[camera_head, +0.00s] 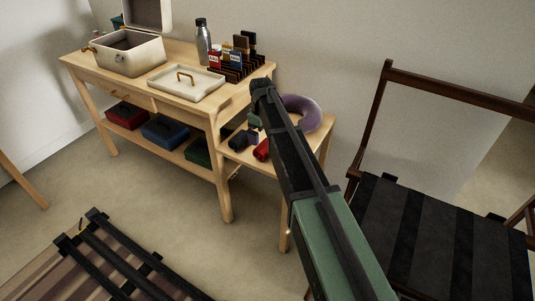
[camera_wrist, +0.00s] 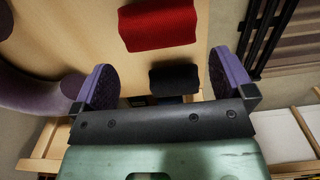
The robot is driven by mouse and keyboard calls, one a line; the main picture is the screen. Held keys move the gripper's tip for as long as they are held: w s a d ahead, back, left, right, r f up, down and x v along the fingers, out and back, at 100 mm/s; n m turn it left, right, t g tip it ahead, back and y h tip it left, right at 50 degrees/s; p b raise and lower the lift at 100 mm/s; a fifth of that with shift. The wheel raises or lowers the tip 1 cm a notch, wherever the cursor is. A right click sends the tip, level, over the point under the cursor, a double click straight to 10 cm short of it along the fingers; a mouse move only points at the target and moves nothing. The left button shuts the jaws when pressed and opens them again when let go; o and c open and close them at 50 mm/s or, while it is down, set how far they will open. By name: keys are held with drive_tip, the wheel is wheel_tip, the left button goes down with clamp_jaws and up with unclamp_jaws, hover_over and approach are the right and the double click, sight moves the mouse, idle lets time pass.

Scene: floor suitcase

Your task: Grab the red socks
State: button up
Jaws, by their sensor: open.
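The red socks (camera_head: 262,150), a rolled bundle, lie on the small low wooden side table (camera_head: 250,158), left of my arm in the head view. In the wrist view the red socks (camera_wrist: 158,26) are at top centre, beyond my gripper's fingertips. My gripper (camera_wrist: 161,62) is open over the table, with its purple-padded fingers wide apart and nothing held. A black sock bundle (camera_wrist: 174,79) shows in the gap between the fingers, nearer the palm than the red socks. Height above the socks is hard to tell. My arm hides part of the side table in the head view.
A purple neck pillow (camera_head: 302,112) lies at the back of the side table; it also shows at left in the wrist view (camera_wrist: 28,95). A taller table (camera_head: 150,85) with a case, tray and bottle stands left. A dark folding chair (camera_head: 420,225) stands right.

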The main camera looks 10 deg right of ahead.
sight(262, 142)
wheel_tip(262, 142, down, 9)
drive_tip(key=b, duration=0.7)
drive_tip(key=shift+r, duration=0.35)
drive_tip(key=c, duration=0.6)
drive_tip(key=shift+r, duration=0.1)
wheel_tip(262, 142, up, 20)
drive_tip(key=p, duration=2)
